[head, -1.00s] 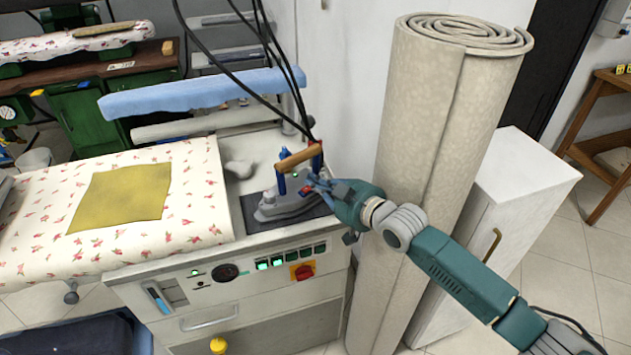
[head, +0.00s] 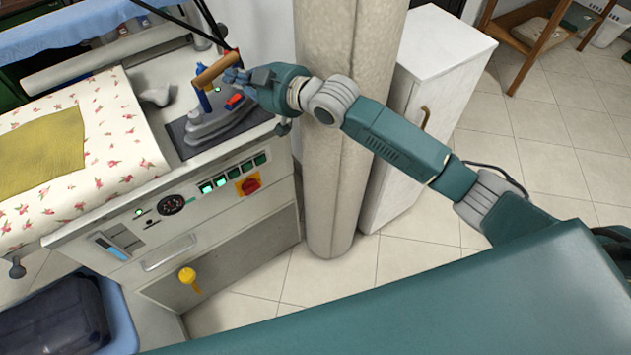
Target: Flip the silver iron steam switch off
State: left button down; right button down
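The silver iron (head: 205,128) sits on a dark rest pad on top of the pressing station. It has a wooden handle (head: 216,69) on blue supports. A small green light shows below the handle, and a small red and blue part (head: 234,101) shows at its right side. I cannot tell whether that part is the steam switch or which way it is set. My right gripper (head: 236,76) is beside the right end of the handle, just above the red part. Its fingers are small and partly overlap the iron, so contact and opening are unclear. My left gripper is out of view.
The station's front panel (head: 150,228) has a gauge, several green buttons and a red knob (head: 249,186). Black cables hang above the iron. A blue bin stands at lower left.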

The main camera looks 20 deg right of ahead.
jog(key=f+v, duration=0.1)
jog(key=v, duration=0.9)
jog(key=s+d+f+m+g+h, duration=0.1)
jog(key=s+d+f+h, duration=0.1)
jog(key=f, duration=0.8)
jog(key=s+d+f+m+g+h+p, duration=0.1)
jog(key=s+d+f, duration=0.3)
jog(key=f, duration=0.6)
jog(key=s+d+f+m+g+h, duration=0.1)
jog(key=s+d+f+m+h, duration=0.2)
jog(key=f, duration=0.7)
jog(key=shift+h, duration=0.3)
jog(key=shift+s, duration=0.15)
